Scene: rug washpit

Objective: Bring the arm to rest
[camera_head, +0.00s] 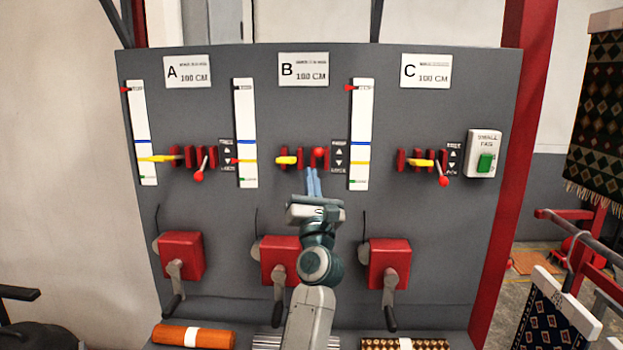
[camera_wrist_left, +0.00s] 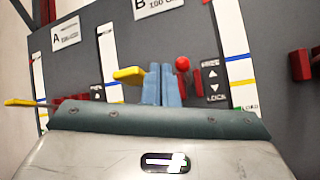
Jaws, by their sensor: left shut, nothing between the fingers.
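My left gripper (camera_head: 313,182) is in front of the grey panel (camera_head: 225,225), just below the red-knobbed lever (camera_head: 319,152) under sign B (camera_head: 303,69). Its blue fingers are shut together with nothing between them. In the left wrist view my gripper (camera_wrist_left: 162,84) shows its fingers side by side, with the red knob (camera_wrist_left: 182,64) just to their right and a yellow handle (camera_wrist_left: 129,75) to their left. I cannot tell whether the fingers touch the lever. My arm covers part of the middle red crank box (camera_head: 277,255). My right gripper is not in view.
Levers with red knobs (camera_head: 198,176) and (camera_head: 443,181) hang under signs A and C. Red crank boxes (camera_head: 182,252) and (camera_head: 390,258) flank my arm. Rolled rugs (camera_head: 194,336) lie below. A green switch (camera_head: 485,163) is at right, near a red post (camera_head: 510,190).

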